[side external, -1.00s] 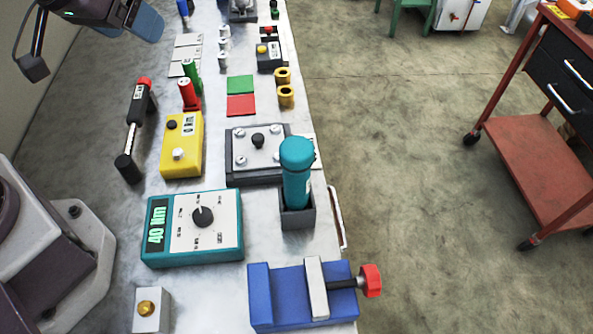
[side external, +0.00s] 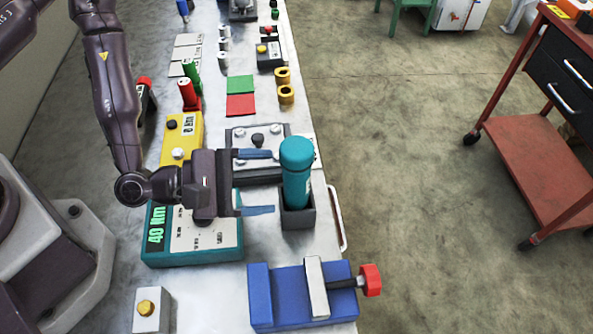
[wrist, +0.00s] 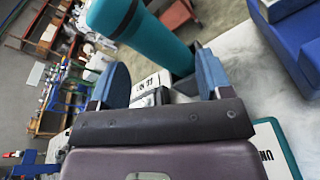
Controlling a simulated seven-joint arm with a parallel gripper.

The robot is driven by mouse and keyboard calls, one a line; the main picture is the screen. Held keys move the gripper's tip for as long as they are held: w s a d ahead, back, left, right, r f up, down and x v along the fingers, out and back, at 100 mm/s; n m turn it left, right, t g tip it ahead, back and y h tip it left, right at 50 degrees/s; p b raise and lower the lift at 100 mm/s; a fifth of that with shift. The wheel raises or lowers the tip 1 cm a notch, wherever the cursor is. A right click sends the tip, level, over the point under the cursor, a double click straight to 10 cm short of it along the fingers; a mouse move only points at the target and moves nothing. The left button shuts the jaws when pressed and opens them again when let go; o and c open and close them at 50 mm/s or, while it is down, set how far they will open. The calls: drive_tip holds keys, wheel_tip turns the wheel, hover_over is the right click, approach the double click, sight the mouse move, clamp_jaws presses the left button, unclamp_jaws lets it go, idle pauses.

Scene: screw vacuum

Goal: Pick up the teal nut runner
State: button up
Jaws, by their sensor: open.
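The teal nut runner (side external: 297,178) stands upright in a dark grey square holder (side external: 299,219) near the table's right edge. My gripper (side external: 262,182) is open and level, just left of the nut runner, with its blue fingers pointing toward it. In the side view the fingertips end short of the nut runner or near its left side. In the wrist view the nut runner (wrist: 145,35) rises beyond and between the two fingers (wrist: 160,80). Nothing is held.
A blue vise (side external: 290,295) with a red knob stands in front of the holder. A teal torque meter (side external: 190,258) lies under my gripper. A grey plate with bolts (side external: 245,135) is behind.

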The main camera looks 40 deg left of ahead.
sight(284, 177)
drive_tip(key=n+t, duration=0.1)
drive_tip(key=n, duration=0.1)
drive_tip(key=s+n+t, duration=0.1)
drive_tip(key=n, duration=0.2)
drive_tip(key=shift+s+d+y, duration=0.2)
drive_tip(key=shift+y, duration=0.2)
drive_tip(key=n, duration=0.1)
drive_tip(key=n+t, duration=0.1)
drive_tip(key=n+y, duration=0.1)
drive_tip(key=shift+s+a+r+t, duration=0.1)
drive_tip(key=shift+s+r+t, duration=0.05)
drive_tip(key=shift+s+t, duration=0.15)
drive_tip(key=shift+w+n, duration=0.1)
drive_tip(key=shift+n, duration=0.4)
drive_tip(key=x, duration=0.7)
drive_tip(key=shift+w, duration=0.2)
drive_tip(key=c, duration=1.3)
clamp_jaws()
drive_tip(key=shift+r, duration=0.15)
wheel_tip(284, 177, up, 10)
drive_tip(key=shift+f, duration=0.1)
